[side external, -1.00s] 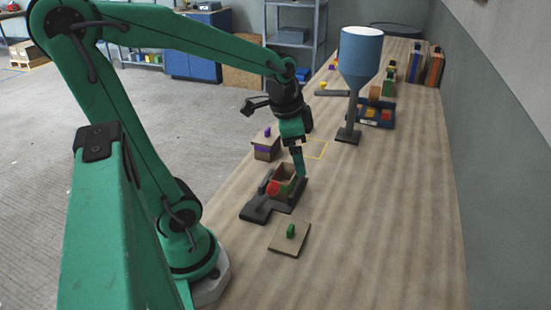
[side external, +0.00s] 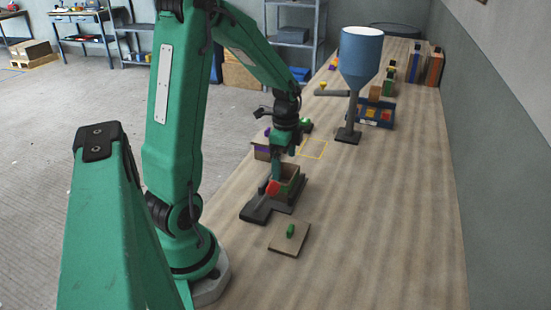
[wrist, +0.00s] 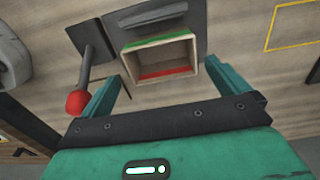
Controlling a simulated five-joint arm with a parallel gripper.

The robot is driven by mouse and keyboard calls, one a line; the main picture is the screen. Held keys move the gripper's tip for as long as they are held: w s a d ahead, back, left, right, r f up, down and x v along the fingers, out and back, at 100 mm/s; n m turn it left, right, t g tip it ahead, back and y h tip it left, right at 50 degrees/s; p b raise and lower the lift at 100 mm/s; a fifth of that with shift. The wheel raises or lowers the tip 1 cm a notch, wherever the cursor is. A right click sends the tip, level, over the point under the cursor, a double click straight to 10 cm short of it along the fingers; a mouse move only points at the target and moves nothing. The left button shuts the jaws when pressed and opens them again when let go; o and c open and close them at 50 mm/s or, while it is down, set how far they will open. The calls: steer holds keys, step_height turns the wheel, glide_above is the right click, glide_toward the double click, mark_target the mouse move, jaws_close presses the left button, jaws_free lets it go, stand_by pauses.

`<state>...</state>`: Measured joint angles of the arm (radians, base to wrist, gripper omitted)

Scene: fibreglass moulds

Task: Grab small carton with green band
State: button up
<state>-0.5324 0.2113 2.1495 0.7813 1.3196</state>
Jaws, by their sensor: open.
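In the wrist view the two fingertips of my gripper (wrist: 172,82) are wide apart, one either side of the carton's near end. Whether they touch it I cannot tell.
A red-knobbed lever (wrist: 77,102) stands left of the carton, close to one finger. A wooden lid with a green handle (side external: 290,240) lies in front. A purple-banded box (side external: 262,153) stands behind. A yellow outlined square (side external: 314,149) and the right of the bench are clear.

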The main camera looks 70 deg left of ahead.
mark_target(285, 179)
steer(key=shift+f, duration=3.85)
steer(key=c, duration=0.7)
steer(key=shift+w+r, duration=0.1)
steer(key=shift+r, duration=4.9)
